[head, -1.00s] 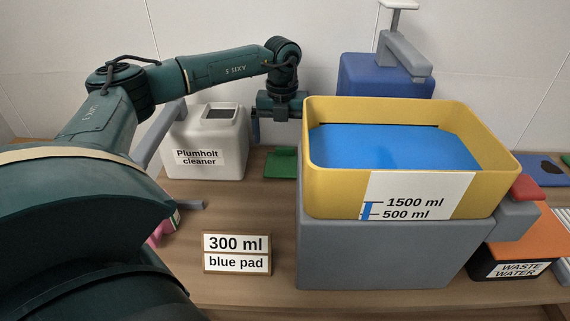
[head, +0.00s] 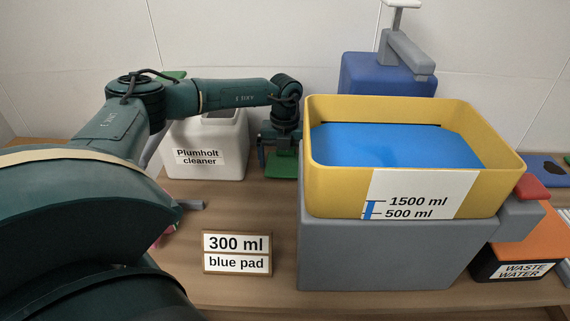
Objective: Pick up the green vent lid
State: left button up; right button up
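The green vent lid (head: 281,165) is a small flat green piece on the wooden table, just left of the grey block and beyond the sign. My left gripper (head: 276,155) points down directly over it, its fingers low at the lid. The fingertips are too small and dark to show whether they touch or grip it. The lid's right end is hidden behind the yellow bin and its grey block. My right gripper is out of view.
The yellow bin (head: 345,190) of blue liquid stands on a grey block (head: 385,255) close right of my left gripper. The white Plumholt cleaner jug (head: 225,135) stands to the left, partly behind my arm. A sign (head: 237,252) stands in front.

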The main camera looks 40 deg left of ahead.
aim_at(285, 162)
pick_arm(q)
jog(key=c, duration=0.7)
jog(key=shift+o, duration=0.2)
jog(key=shift+r, duration=0.15)
notch_tip(285, 162, up, 18)
jog(key=f+p, duration=0.1)
jog(key=p, duration=0.1)
jog(key=s+d+b, duration=0.1)
jog(key=s+d, duration=0.1)
jog(key=s, duration=0.7)
jog(key=s+d+b, duration=0.1)
jog(key=s, duration=0.7)
jog(key=shift+s+d+r+b, duration=0.35)
jog(key=shift+d+r, duration=0.05)
